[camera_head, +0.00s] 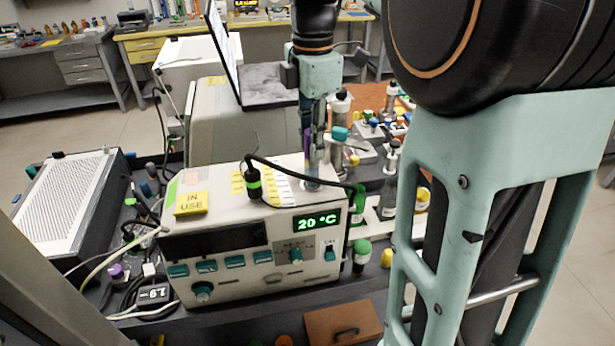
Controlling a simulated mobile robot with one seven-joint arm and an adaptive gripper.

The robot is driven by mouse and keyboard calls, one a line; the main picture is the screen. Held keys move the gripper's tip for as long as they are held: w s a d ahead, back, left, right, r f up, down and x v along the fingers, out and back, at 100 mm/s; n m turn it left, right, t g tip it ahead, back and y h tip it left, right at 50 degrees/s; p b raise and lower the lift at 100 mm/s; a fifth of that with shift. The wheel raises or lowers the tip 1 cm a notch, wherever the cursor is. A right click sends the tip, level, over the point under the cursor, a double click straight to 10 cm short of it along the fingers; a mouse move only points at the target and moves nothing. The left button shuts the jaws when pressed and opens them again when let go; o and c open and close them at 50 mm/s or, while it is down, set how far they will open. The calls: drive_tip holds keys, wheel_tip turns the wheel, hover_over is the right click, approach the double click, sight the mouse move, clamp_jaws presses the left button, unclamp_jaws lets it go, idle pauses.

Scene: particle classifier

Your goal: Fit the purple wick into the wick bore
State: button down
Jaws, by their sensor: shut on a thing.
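My gripper (313,130) hangs pointing down over the top of the white classifier instrument (270,240), near its back right. Its fingers are shut on the purple wick (307,142), of which only a narrow purple strip shows between them. A clear and grey upright cylinder (312,182) stands on the instrument top just below the fingertips. I cannot make out the wick bore itself, nor whether the wick's lower end touches anything.
A black probe (253,184) with a green band stands left of the gripper, and its black cable arches close by to the right. A yellow "IN USE" sign (191,203) sits on the top's left. Bottles (389,190) crowd the right; a monitor (223,45) stands behind.

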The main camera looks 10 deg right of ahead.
sight(312, 171)
drive_tip(key=shift+f, duration=3.55)
drive_tip(key=shift+f, duration=0.2)
drive_tip(key=c, duration=1.7)
unclamp_jaws()
drive_tip(key=shift+o, duration=0.2)
wheel_tip(312, 171, up, 12)
drive_tip(key=shift+r, duration=0.2)
